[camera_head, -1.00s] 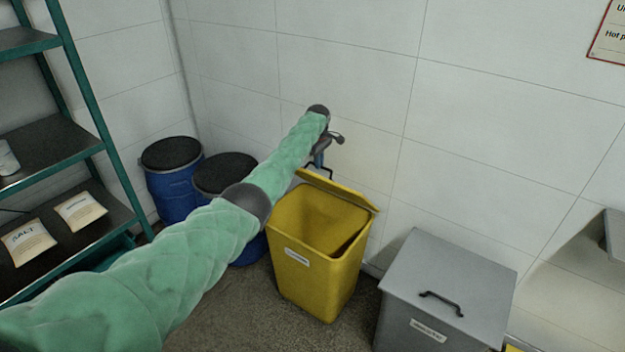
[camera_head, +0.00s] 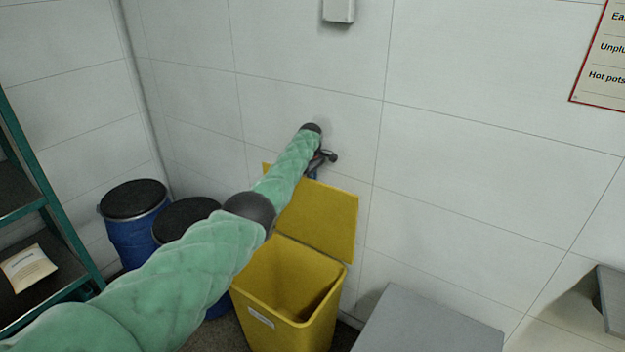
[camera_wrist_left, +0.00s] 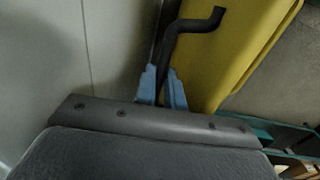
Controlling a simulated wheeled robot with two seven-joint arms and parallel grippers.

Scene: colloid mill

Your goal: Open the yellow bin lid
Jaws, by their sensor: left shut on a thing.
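The yellow bin (camera_head: 272,325) stands against the white wall, its mouth uncovered. Its yellow lid (camera_head: 322,218) is swung up at the back and leans toward the wall, with its inner face toward me. My left gripper (camera_head: 314,168) is at the lid's upper edge, partly hidden behind my green arm. In the left wrist view, its blue fingers (camera_wrist_left: 164,86) are shut on the dark bent handle (camera_wrist_left: 182,38) of the lid, and the yellow lid (camera_wrist_left: 232,50) lies beside them. My right gripper is not in view.
Blue drums with black tops (camera_head: 135,215) stand left of the bin. A green shelf rack (camera_head: 40,185) is at the far left. A grey bin (camera_head: 430,325) stands at the right. The wall (camera_head: 300,60) is close behind the lid.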

